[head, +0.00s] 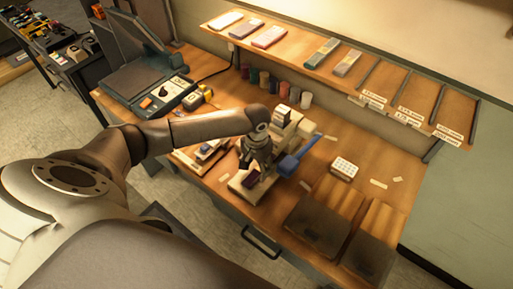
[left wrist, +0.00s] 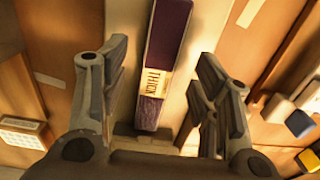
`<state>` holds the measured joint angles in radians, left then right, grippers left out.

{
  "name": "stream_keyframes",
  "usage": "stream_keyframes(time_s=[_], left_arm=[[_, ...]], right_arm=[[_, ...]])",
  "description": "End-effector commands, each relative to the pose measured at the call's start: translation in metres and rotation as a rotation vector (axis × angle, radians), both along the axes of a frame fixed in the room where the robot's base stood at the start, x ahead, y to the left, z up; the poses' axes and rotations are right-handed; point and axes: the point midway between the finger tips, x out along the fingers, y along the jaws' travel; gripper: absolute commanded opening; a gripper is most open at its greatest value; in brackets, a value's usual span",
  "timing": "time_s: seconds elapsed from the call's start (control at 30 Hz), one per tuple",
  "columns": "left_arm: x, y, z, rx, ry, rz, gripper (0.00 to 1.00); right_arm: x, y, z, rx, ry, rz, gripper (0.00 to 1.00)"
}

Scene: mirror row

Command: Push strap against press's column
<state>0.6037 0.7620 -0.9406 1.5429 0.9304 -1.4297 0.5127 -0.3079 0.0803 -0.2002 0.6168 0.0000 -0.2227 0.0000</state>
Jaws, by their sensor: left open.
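The press (head: 286,122) stands on the wooden bench, with a cream base and upper part and a blue lever (head: 300,156). The strap (left wrist: 168,35) is dark purple with a label reading THICK, and shows in the left wrist view. In the head view a small dark purple piece of it (head: 250,179) shows at the press base, below my gripper. My left gripper (head: 252,160) points down over the press base. In the left wrist view my left gripper (left wrist: 160,95) is open, with the strap between its fingers. I cannot tell whether they touch. The column is largely hidden by my gripper.
A white block with round marks (head: 344,168) and dark trays (head: 322,225) lie to the right. Several colored spools (head: 280,90) stand behind under a shelf (head: 300,50). A device with a lid (head: 150,80) stands to the left. Small paper tags lie on the bench.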

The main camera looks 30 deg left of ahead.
Motion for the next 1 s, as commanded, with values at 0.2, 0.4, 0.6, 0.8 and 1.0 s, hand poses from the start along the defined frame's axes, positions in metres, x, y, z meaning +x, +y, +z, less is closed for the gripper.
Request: stream_keyframes(time_s=[0.2,0.4,0.6,0.8,1.0], left_arm=[[0.0,0.0,-0.019,0.001,0.001,-0.001,0.57],[0.0,0.0,-0.022,0.001,-0.001,-0.001,0.57],[0.0,0.0,-0.022,0.001,-0.001,-0.001,0.49],[0.0,0.0,-0.021,0.001,-0.001,-0.001,0.24],[0.0,0.0,-0.021,0.001,-0.001,0.0,0.07]], right_arm=[[0.007,-0.002,0.003,-0.002,-0.012,0.001,0.4],[0.011,-0.001,0.003,0.0,-0.017,0.001,0.4],[0.011,-0.001,0.003,-0.001,-0.016,0.001,0.4],[0.011,-0.001,0.003,-0.001,-0.016,0.001,0.4],[0.01,0.0,0.003,0.001,-0.015,0.0,0.4]])
